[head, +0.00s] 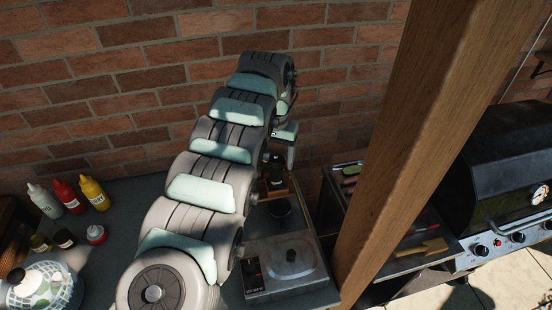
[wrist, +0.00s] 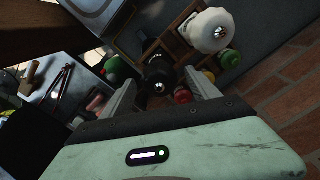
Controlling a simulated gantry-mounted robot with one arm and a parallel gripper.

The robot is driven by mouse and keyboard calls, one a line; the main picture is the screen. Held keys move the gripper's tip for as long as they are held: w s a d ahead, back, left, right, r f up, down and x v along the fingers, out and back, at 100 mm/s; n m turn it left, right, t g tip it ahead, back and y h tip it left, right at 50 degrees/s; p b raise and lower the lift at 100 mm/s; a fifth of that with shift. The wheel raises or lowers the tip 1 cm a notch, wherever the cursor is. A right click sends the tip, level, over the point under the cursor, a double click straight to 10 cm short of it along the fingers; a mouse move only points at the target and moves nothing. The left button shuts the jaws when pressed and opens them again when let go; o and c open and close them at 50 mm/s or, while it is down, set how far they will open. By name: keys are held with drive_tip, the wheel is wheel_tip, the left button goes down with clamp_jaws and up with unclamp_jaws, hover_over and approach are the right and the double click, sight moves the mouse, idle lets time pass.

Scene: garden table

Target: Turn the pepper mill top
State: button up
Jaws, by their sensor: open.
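The pepper mill seems to be the black, round-topped thing (wrist: 158,72) in the wrist view, seen from above. It stands in or beside a wooden caddy. My gripper (wrist: 162,80) is open, with one finger on each side of the black top. I cannot tell whether either finger touches it. In the head view a dark upright shape (head: 276,165), likely the same mill, stands below the end of my arm. My arm hides much of that area and the fingertips are hard to make out there.
A white mill-like top (wrist: 209,31), a green top (wrist: 116,68) and a red item (wrist: 183,95) crowd near the fingers. A brick wall (head: 120,60) stands close behind. A hob (head: 287,262), sauce bottles (head: 68,196) and a wooden post (head: 420,130) flank my arm.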

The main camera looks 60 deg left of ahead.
drive_tip(key=shift+f, duration=0.4)
drive_tip(key=shift+c, duration=0.3)
drive_tip(key=c, duration=1.3)
drive_tip(key=shift+w+d+n+b, duration=0.1)
drive_tip(key=shift+n+b, duration=0.2)
drive_tip(key=shift+n, duration=0.2)
